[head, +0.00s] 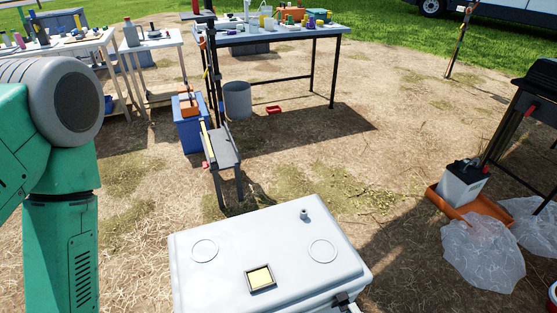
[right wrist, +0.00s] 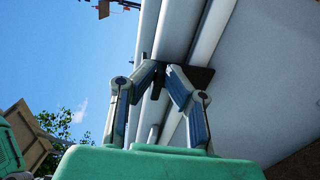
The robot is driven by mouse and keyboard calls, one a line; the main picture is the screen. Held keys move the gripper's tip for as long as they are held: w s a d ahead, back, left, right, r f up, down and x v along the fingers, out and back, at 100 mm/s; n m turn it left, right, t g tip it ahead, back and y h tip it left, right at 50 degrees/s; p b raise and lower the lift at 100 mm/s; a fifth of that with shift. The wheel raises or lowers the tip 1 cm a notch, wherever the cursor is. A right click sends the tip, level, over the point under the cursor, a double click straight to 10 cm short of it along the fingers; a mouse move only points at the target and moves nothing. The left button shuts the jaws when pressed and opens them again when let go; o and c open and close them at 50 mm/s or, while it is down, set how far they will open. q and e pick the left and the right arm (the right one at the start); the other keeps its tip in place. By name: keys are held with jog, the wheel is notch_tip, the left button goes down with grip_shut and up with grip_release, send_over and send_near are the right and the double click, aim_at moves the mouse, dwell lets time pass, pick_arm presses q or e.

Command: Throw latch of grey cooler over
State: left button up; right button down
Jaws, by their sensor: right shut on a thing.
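The grey cooler (head: 225,262) stands at the bottom middle of the head view, its pale lid down. A small dark latch (head: 341,298) shows at its front right edge, partly cut off by the picture's bottom. In the right wrist view, the cooler's wall and rim (right wrist: 250,85) fill the right side. My right gripper (right wrist: 160,68) is at the rim with its fingertips shut on the dark latch (right wrist: 201,76). The fingers hide part of the latch, so its exact angle is hard to tell. My left arm shows at the left of the head view; its gripper is out of the picture.
A small bench (head: 224,150), a blue box (head: 190,135) and a grey bucket (head: 237,101) stand beyond the cooler. A table with bottles (head: 285,37) is at the back. An orange tray (head: 484,207) and clear plastic bags (head: 483,255) lie at right. Dry ground surrounds the cooler.

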jog(key=shift+w+r, duration=0.15)
jog(key=shift+r, duration=0.2)
jog(key=shift+w+r+g+p, duration=0.3)
jog(key=shift+w+r+p, duration=0.05)
jog(key=shift+p, duration=0.45)
jog(key=shift+w, duration=0.1)
jog(key=shift+f, duration=0.1)
jog(key=c, duration=1.6)
grip_release()
jog(key=shift+o, duration=0.2)
